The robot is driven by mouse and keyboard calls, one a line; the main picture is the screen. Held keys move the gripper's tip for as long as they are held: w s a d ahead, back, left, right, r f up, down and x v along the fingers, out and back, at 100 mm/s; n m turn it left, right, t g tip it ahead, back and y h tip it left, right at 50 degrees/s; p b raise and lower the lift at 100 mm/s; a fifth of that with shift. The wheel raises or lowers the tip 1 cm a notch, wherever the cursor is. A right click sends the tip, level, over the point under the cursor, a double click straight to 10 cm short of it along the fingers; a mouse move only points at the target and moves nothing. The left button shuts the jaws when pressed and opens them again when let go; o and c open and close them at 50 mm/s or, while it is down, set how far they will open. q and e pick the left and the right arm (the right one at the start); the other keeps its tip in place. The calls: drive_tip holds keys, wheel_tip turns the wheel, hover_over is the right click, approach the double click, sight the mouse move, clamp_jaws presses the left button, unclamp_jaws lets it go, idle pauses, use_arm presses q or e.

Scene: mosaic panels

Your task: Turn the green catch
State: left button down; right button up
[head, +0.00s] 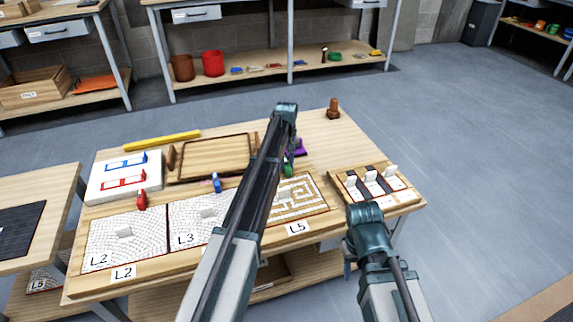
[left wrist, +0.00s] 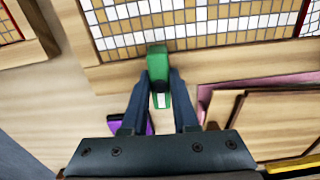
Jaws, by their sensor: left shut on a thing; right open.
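The green catch (left wrist: 157,63) stands at the edge of a tiled mosaic panel (left wrist: 215,30) in the left wrist view. My left gripper (left wrist: 161,82) is shut on it, one dark finger on each side. In the head view the green catch (head: 288,169) shows only in part beside my left arm, at the back edge of the panel labelled L5 (head: 305,207). My left arm hides the gripper's fingers there. My right arm's teal joint shows at the front right, but its gripper fingers cannot be seen.
A red catch (head: 141,202) and a blue catch (head: 216,184) stand at the other panels. A purple piece (left wrist: 130,123) lies close to my left gripper. A wooden tray (head: 212,158) is behind, and a rack with white pieces (head: 400,184) is at the right.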

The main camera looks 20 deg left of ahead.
use_arm(q)
drive_tip(key=m, duration=0.8)
drive_tip(key=shift+m, duration=0.3)
drive_tip(key=m, duration=0.4)
drive_tip(key=shift+m, duration=2.3)
drive_tip(key=c, duration=0.7)
unclamp_jaws()
drive_tip(key=shift+r, duration=0.2)
